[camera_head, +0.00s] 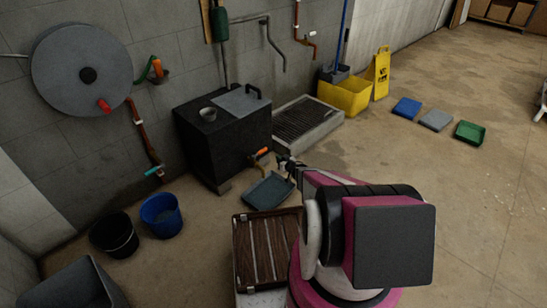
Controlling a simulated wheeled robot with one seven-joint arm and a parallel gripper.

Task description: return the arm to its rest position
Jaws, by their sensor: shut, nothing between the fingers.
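My arm, magenta and black, rises at the bottom centre of the head view and reaches away from the camera. My gripper (287,164) is at its far end, small in the picture, in front of the dark box-shaped tank (222,140). Its fingers are shut with nothing held. A blue-grey tray (267,191) lies on the floor just below and beyond the gripper. An orange-handled valve (261,153) on the tank's front is close to the gripper's left. Whether the gripper touches the valve, I cannot tell.
A brown slatted rack (250,252) stands close left of my arm. Black (115,236) and blue buckets (161,215) are at left. A floor grate (303,122), yellow mop bucket (346,96) and wet-floor sign (379,73) are along the wall. Floor at right is mostly clear.

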